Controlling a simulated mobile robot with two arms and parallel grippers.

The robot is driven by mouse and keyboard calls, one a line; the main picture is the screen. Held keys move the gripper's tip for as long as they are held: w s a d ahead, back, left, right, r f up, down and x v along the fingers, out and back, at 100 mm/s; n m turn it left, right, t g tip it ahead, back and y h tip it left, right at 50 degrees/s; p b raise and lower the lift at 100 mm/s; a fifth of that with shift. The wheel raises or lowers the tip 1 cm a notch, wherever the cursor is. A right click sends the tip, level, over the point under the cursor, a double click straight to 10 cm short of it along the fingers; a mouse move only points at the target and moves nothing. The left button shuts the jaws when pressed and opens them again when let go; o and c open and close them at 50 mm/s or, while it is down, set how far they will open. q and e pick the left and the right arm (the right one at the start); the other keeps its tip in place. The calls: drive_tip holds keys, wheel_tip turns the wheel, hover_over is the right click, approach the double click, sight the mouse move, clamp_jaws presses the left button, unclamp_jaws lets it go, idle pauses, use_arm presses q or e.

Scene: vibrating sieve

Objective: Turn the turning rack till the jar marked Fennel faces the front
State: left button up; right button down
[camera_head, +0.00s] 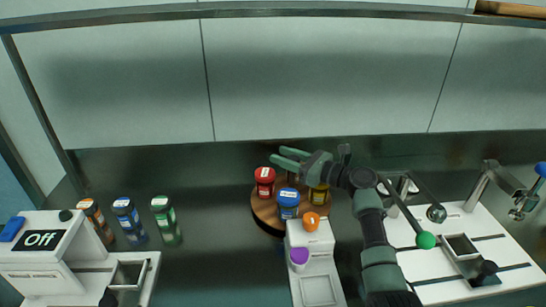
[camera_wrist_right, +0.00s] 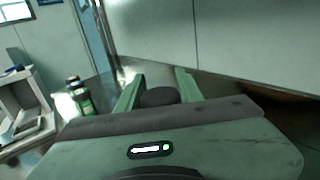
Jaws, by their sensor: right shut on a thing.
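The turning rack (camera_head: 268,222) is a round wooden disc in the middle of the counter. A red-lidded jar (camera_head: 264,182) stands at its left, a blue-lidded jar (camera_head: 288,204) at its front and a yellow jar (camera_head: 319,196) at its right. Their labels are too small to read, so I cannot tell which is Fennel. My right gripper (camera_head: 289,160) reaches over the back of the rack, fingers pointing left. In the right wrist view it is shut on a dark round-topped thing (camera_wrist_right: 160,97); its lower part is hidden. My left gripper is not in view.
A white unit (camera_head: 316,262) with orange and purple knobs stands close before the rack. Cabinets close the back.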

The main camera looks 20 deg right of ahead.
idle(0.4)
drive_tip(key=c, duration=1)
unclamp_jaws()
drive_tip(key=shift+o, duration=0.2)
wheel_tip(320, 180, up, 20)
drive_tip(key=p, duration=0.1)
drive_tip(key=shift+p, duration=0.35)
